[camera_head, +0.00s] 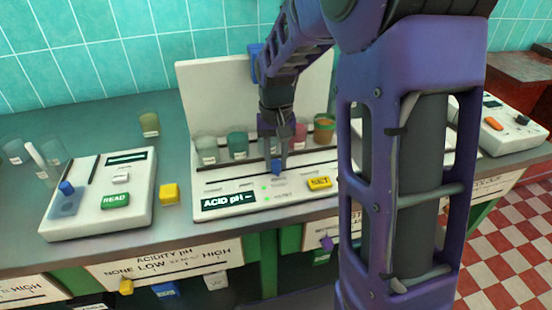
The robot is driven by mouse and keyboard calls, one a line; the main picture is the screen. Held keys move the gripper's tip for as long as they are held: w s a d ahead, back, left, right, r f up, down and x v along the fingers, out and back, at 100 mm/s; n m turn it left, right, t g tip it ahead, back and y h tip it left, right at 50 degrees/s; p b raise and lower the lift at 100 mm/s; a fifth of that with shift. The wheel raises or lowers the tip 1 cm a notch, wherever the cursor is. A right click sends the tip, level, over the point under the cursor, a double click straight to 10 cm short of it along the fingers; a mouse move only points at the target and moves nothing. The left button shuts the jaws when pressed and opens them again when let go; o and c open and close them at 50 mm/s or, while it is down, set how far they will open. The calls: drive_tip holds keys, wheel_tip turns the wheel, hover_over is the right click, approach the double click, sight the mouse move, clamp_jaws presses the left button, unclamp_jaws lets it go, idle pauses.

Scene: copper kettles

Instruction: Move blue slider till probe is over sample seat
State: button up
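A small blue knob (276,167), which looks like the slider, sits on the white ACID pH instrument (220,187). My gripper (274,156) points down at this knob, with its fingertips right at it. The fingers stand apart, but I cannot tell whether they press on the knob. A blue block (256,58) shows at the top of the instrument's upright back panel (215,95), partly behind my arm. I cannot make out the probe or tell which spot is the sample seat.
Several sample beakers, including a teal one (238,143), stand behind the instrument's front panel. A yellow SET button (319,183) is right of the knob. A READ device (100,195) and a yellow cube (169,193) stand at left.

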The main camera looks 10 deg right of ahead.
clamp_jaws()
idle(1.0)
